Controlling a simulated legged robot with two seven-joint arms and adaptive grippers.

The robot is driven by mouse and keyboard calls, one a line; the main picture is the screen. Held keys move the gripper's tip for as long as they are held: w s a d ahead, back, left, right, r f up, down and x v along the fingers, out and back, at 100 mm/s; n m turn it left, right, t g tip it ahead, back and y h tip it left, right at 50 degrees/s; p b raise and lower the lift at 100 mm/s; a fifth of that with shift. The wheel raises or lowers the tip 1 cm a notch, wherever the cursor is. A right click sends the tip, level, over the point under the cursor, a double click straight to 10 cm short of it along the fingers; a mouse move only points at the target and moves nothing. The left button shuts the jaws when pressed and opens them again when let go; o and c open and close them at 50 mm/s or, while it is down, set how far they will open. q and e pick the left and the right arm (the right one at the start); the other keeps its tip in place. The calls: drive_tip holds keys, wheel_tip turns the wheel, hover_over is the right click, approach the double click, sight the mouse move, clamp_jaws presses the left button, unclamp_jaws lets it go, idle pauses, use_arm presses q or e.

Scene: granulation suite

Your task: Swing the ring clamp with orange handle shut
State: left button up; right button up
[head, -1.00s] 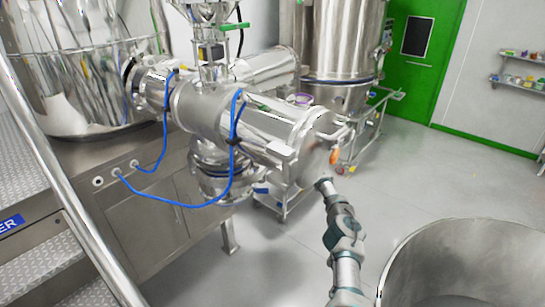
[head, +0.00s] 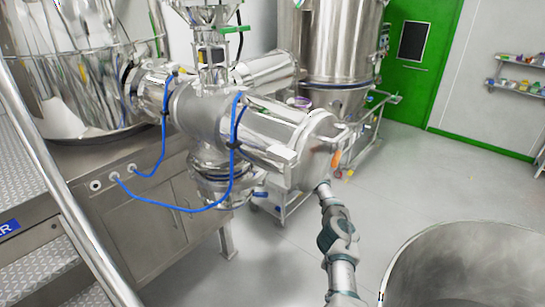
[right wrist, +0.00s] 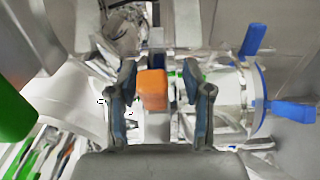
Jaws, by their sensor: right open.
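The orange handle (head: 336,159) of the ring clamp shows at the right end of the polished horizontal cylinder (head: 270,125) in the head view. The clamp's ring is hard to tell from the shiny metal around it, and I cannot tell how far it stands open. My right gripper (head: 322,188) is just below the handle in the head view, small and partly lost against the metal. In the right wrist view the orange handle (right wrist: 152,88) appears between the two spread fingers of my right gripper (right wrist: 158,84), with gaps on both sides. My left gripper is out of view.
Blue hoses (head: 232,150) loop beside the cylinder to the steel cabinet (head: 150,235). A large open steel vessel (head: 460,265) stands at the lower right. A wheeled frame (head: 365,130) is behind the cylinder end.

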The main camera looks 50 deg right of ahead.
drive_tip(key=s, duration=0.7)
drive_tip(key=shift+f, duration=0.15)
idle(0.3)
drive_tip(key=shift+s, duration=0.1)
